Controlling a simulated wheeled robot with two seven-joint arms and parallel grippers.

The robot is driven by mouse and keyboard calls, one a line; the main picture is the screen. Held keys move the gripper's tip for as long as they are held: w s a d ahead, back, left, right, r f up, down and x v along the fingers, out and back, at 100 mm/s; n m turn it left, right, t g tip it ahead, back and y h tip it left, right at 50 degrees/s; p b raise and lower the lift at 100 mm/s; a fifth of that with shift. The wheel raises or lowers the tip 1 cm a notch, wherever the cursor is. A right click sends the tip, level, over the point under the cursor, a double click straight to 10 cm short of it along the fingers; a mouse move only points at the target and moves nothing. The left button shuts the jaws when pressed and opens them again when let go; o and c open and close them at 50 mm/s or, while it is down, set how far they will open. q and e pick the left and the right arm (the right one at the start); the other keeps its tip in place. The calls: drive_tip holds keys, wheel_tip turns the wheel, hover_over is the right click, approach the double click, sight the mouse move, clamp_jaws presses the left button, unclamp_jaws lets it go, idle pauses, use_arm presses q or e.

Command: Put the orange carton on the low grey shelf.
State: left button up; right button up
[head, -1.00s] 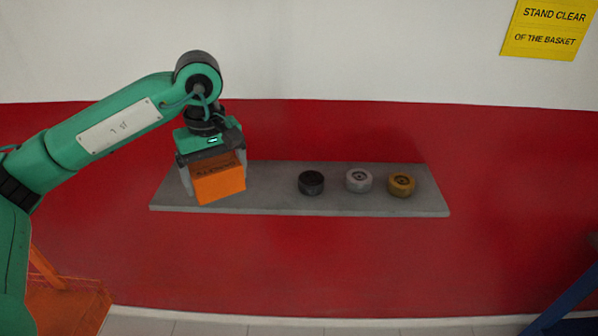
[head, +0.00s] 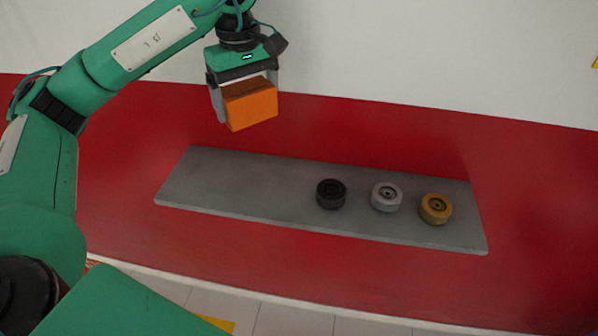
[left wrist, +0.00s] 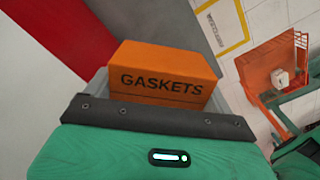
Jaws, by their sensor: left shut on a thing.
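My left gripper (head: 246,97) is shut on the orange carton (head: 252,109). It holds the carton in the air above the left part of the low grey shelf (head: 230,180), clear of its surface. In the left wrist view the carton (left wrist: 165,75) shows the word GASKETS on one face and sits between the jaws, with part of it hidden by my gripper's body. The grey shelf (left wrist: 160,18) runs behind it there. My right gripper is not in view.
On the shelf's right half stand a black wheel (head: 331,194), a silver wheel (head: 386,197) and a gold-brown wheel (head: 435,209). The shelf's left half is bare. An orange frame (left wrist: 272,68) stands on the floor in the left wrist view.

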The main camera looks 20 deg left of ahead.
sight(245, 119)
use_arm(q)
drive_tip(key=f, duration=0.2)
drive_tip(key=s+f, duration=0.1)
drive_tip(key=shift+s+f+p, duration=0.2)
drive_tip(key=shift+f+p, duration=0.2)
drive_tip(key=f+p, duration=0.1)
drive_tip(key=f, duration=0.4)
drive_tip(key=f+p, duration=0.2)
drive_tip(key=f, duration=0.3)
drive_tip(key=shift+w+f, duration=0.2)
drive_tip(key=shift+f, duration=0.05)
wheel_tip(245, 119, down, 5)
drive_tip(key=shift+r+p, duration=0.2)
drive_tip(key=shift+p, duration=0.8)
drive_tip(key=shift+f, duration=0.1)
